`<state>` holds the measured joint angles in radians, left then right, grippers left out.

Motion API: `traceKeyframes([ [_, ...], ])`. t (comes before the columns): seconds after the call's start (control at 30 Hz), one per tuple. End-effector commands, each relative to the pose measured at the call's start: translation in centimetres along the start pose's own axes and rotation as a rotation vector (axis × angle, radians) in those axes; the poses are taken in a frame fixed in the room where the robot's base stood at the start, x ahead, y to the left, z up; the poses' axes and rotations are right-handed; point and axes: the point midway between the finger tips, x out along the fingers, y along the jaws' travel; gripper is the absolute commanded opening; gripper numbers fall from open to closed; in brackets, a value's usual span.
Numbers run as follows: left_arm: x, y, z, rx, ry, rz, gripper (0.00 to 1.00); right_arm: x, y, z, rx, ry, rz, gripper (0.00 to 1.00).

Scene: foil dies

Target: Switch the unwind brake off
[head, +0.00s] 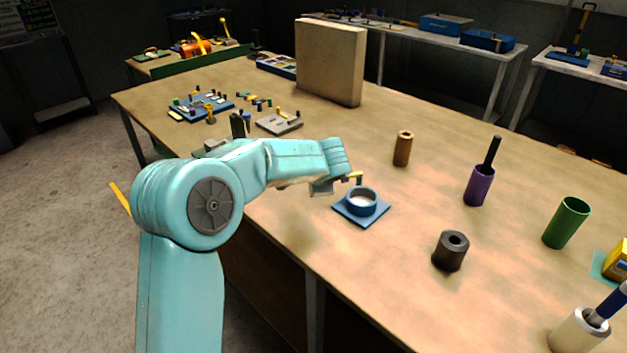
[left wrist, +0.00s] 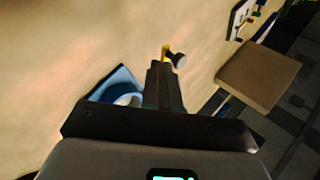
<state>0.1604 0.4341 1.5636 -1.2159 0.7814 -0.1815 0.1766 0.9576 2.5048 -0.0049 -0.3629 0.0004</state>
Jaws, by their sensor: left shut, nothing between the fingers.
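A blue square base with a round blue ring (head: 362,203) lies on the bench; it shows partly in the left wrist view (left wrist: 118,84), covered by my gripper. A small yellow lever (head: 353,175) with a dark post stands at the ring's far edge. In the left wrist view the yellow piece (left wrist: 167,50) shows just past my fingertips, with a dark, pale-ended knob beside it. I cannot tell for certain that this is the unwind brake. My left gripper (head: 338,182) is shut and empty close to the lever; contact is unclear. My right gripper is out of view.
A brown cylinder (head: 403,148), a purple cup with a black rod (head: 479,187), a dark hollow roller (head: 450,251) and a green cup (head: 566,222) stand to the right. A tan upright block (head: 330,61) stands at the back. Small parts lie at the far left.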

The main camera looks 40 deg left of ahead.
Motion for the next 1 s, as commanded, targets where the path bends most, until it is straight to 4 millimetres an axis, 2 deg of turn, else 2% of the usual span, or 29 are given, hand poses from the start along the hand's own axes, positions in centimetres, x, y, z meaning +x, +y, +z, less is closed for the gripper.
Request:
traceKeyframes([
  [0.07,-0.4,0.0,-0.1,0.000,0.002,-0.002,0.00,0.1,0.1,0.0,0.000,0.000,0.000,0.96],
  [0.43,-6.9,-0.5,0.0,-0.001,0.005,-0.003,0.00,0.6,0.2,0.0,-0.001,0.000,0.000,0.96],
  [0.6,-9.0,-0.5,0.2,0.000,0.002,-0.001,0.00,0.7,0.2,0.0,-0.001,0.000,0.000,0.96],
  [0.77,-9.8,-0.5,0.2,0.000,0.002,-0.001,0.00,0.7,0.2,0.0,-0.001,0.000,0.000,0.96],
  [1.0,-9.9,-0.4,0.3,0.000,0.001,-0.001,0.00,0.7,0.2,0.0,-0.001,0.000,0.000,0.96],
])
